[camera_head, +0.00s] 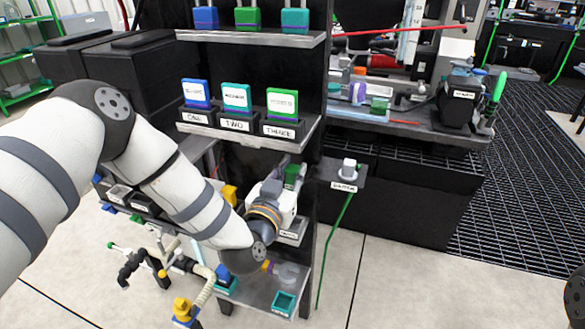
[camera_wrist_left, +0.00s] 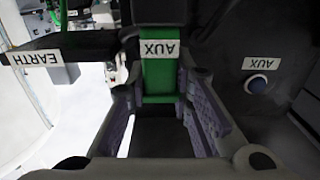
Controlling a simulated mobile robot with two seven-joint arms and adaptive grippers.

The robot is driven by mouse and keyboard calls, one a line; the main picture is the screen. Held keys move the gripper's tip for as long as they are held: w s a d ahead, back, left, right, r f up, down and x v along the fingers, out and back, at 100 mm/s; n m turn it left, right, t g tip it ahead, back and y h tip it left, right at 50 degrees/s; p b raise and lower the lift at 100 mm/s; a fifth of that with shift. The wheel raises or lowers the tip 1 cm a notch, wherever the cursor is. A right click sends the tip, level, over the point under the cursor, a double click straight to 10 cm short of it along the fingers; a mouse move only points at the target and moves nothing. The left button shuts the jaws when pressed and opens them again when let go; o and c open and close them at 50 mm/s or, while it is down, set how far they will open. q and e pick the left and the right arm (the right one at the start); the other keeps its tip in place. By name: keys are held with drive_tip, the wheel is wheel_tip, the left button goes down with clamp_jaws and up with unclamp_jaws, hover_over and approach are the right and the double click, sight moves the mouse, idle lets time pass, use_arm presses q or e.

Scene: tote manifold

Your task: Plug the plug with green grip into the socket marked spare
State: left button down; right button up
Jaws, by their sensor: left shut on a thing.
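The plug with green grip (camera_head: 292,174) is at the end of my left arm in the head view, in front of the dark rack. In the left wrist view the green grip (camera_wrist_left: 158,76), with an upside-down AUX label, sits between the two fingers. My left gripper (camera_wrist_left: 160,92) is shut on it; in the head view the gripper (camera_head: 287,186) is partly hidden by its own wrist. The plug's far end is hidden. I cannot read a spare mark in either view. My right gripper is not in view.
A small ledge marked EARTH (camera_wrist_left: 40,58) stands close beside the gripper; in the head view the ledge (camera_head: 352,176) carries a white block, with a green cable below. A round socket marked AUX (camera_wrist_left: 258,84) is at right. Shelves (camera_head: 300,135) hang above; a teal tray (camera_head: 284,302) lies below.

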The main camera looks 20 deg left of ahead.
sight(292, 186)
use_arm(q)
wheel_tip(292, 186, down, 4)
drive_tip(key=shift+r+b, duration=0.1)
drive_tip(key=shift+b, duration=0.75)
drive_tip(key=shift+f+b, duration=1.55)
drive_tip(key=shift+f, duration=1.8)
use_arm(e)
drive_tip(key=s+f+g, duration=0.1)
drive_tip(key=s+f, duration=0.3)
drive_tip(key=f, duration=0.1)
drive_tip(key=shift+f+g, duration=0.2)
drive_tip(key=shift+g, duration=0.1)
use_arm(q)
drive_tip(key=c, duration=1.3)
unclamp_jaws()
drive_tip(key=shift+c, duration=0.2)
drive_tip(key=s, duration=1.2)
drive_tip(key=shift+a, duration=0.25)
